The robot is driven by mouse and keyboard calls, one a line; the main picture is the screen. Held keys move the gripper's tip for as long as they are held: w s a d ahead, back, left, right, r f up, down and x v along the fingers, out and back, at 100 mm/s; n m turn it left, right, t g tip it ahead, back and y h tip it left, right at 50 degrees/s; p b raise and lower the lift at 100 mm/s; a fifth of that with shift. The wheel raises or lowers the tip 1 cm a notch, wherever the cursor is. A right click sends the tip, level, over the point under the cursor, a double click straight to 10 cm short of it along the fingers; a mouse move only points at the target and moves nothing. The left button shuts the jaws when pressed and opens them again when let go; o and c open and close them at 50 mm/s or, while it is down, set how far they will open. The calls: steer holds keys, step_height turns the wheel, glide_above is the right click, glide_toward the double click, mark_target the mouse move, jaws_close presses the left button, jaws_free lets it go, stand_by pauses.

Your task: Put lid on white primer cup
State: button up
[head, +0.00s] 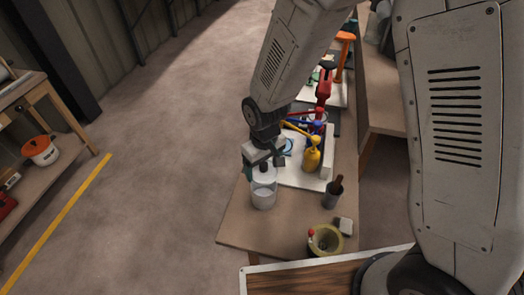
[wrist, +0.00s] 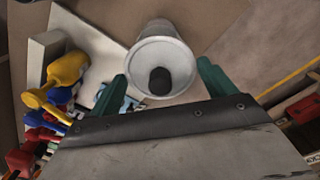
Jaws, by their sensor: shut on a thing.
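The white primer cup (head: 264,198) stands upright near the table's left edge. A pale round lid (head: 263,175) with a dark knob is at the cup's mouth, between the fingers of my gripper (head: 264,162). In the wrist view the lid (wrist: 176,74) and its black knob (wrist: 160,80) lie between the two green fingers of my gripper (wrist: 163,84), and the cup's body (wrist: 158,27) shows beyond. My gripper is shut on the lid. I cannot tell whether the lid touches the cup's rim or hangs just above it.
A dark grey cup (head: 333,193) with a brown handle, a small pale block (head: 345,226) and a yellow-green bowl (head: 326,240) stand to the right and front.

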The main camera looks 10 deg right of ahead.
steer(key=shift+f, duration=3.15)
steer(key=shift+f, duration=0.15)
steer(key=o, duration=0.8)
steer(key=shift+o, duration=0.2)
steer(key=shift+r, duration=3.5)
